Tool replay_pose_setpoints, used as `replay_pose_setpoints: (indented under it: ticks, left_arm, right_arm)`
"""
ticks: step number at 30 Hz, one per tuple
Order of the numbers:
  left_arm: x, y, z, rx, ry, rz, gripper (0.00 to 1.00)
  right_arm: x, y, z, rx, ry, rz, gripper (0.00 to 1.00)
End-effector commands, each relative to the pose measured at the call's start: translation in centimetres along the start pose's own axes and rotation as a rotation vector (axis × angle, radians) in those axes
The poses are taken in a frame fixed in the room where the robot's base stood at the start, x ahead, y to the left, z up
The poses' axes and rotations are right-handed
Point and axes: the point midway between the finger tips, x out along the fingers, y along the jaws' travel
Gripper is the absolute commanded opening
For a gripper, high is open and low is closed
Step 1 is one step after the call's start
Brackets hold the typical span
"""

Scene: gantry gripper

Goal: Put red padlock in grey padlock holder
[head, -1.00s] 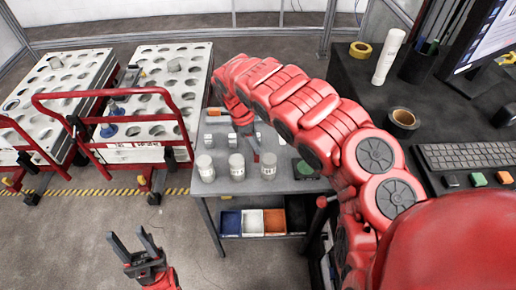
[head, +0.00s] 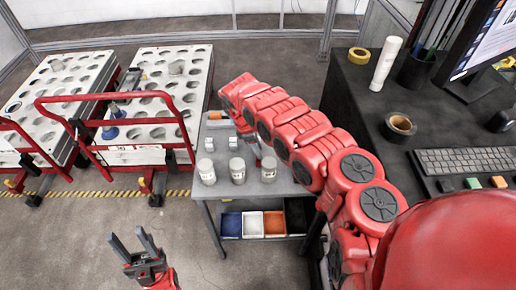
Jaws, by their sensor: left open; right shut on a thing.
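My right arm reaches from the right over the grey table (head: 287,188), its wrist bent down near the table's left part. My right gripper (head: 257,150) is small and mostly hidden by the wrist. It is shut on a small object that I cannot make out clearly. I cannot single out the red padlock against the red arm. I cannot surely identify the grey padlock holder; a grey tray-like piece with an orange part (head: 215,117) lies at the table's back left. My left gripper (head: 143,243) is open and empty, low over the floor, left of the table.
Several lidded jars (head: 238,170) stand along the table's front edge, with small white blocks (head: 208,143) behind. Coloured bins (head: 252,224) sit on the shelf below. Perforated carts with red handles (head: 113,103) stand left. A dark desk (head: 372,105) with keyboard and tape is right.

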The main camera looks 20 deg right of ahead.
Motion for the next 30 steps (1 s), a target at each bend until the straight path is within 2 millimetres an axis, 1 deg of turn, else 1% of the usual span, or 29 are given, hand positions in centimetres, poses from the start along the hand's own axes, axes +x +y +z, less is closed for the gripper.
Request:
replay_pose_setpoints:
  ticks: [2,3,7,8,15,18,20,23,26,30]
  left_arm:
    - [-0.4,0.0,0.1,0.0,0.0,0.0,0.5]
    - [-0.3,0.0,0.0,0.0,0.0,0.0,0.5]
    - [-0.2,0.0,0.0,0.0,0.0,0.0,0.5]
    - [-0.2,0.0,0.0,0.0,0.0,0.0,0.5]
    - [-0.2,0.0,0.0,0.0,0.0,0.0,0.5]
    - [0.4,0.0,-0.1,0.0,0.0,0.0,0.5]
    - [-0.2,0.0,0.0,0.0,0.0,0.0,0.5]
    - [-0.7,0.0,0.1,0.0,0.0,0.0,0.5]
    - [-1.3,0.1,0.2,0.0,0.0,0.0,0.5]
    - [-2.2,0.1,0.4,0.0,0.0,0.0,0.5]
  right_arm:
    - [0.4,0.0,-0.1,0.0,0.0,-0.001,0.0]
    - [0.3,0.0,-0.1,0.0,0.0,0.0,0.42]
    - [0.2,0.0,-0.1,0.0,0.0,-0.001,0.65]
    - [0.2,0.0,-0.1,0.0,0.0,-0.001,0.66]
    - [0.2,0.0,-0.1,0.0,0.0,-0.001,0.66]
    - [-0.4,0.0,0.1,0.0,0.001,0.0,0.66]
    - [-0.6,0.1,0.0,-0.001,0.001,0.002,0.66]
    - [-2.0,0.1,0.0,-0.001,0.0,0.003,0.66]
    - [-4.1,0.1,-0.1,-0.001,-0.001,0.005,0.66]
    - [-7.4,0.2,-0.1,0.0,0.001,0.006,0.66]
